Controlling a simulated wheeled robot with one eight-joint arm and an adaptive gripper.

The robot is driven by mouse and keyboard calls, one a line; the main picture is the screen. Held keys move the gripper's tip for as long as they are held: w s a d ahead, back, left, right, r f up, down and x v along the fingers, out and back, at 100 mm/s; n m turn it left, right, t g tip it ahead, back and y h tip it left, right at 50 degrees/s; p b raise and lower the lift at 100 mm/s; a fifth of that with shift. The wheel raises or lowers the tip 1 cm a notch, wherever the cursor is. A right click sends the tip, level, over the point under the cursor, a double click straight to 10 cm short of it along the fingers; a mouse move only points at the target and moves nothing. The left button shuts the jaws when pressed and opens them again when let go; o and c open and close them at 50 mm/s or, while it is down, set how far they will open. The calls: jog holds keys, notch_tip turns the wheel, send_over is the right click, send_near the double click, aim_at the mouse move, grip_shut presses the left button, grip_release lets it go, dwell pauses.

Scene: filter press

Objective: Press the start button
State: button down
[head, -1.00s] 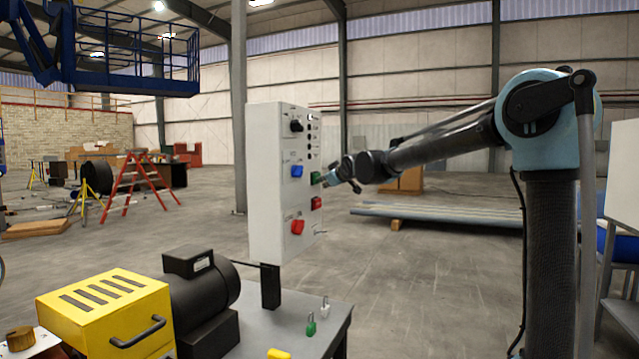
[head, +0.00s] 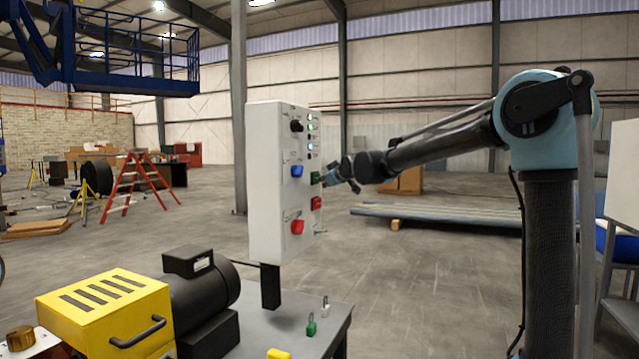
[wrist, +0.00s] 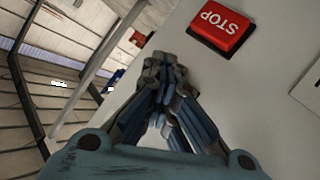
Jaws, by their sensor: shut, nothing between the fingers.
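The white control panel (head: 266,190) stands upright at the edge of the bench. The green button (head: 315,177), which looks like the start button, is on its right-hand face, above the red STOP button (head: 316,203). My gripper (head: 325,181) is shut and empty, with its tips at or very close to the green button. I cannot tell whether they touch. In the wrist view my closed fingers (wrist: 165,75) point at the panel face, and the STOP button (wrist: 222,28) shows beside them. The green button is not visible there. Small lamps (head: 311,127) near the panel's top are lit.
The panel also has a black selector (head: 296,125), a blue button (head: 296,171) and a red knob (head: 297,227). A black motor (head: 200,285) and a yellow guard (head: 105,310) are below left.

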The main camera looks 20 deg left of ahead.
jog(key=shift+d, duration=0.9)
jog(key=shift+s+d, duration=0.15)
jog(key=shift+d, duration=1.1)
jog(key=shift+s+d, duration=0.1)
jog(key=shift+d, duration=1.15)
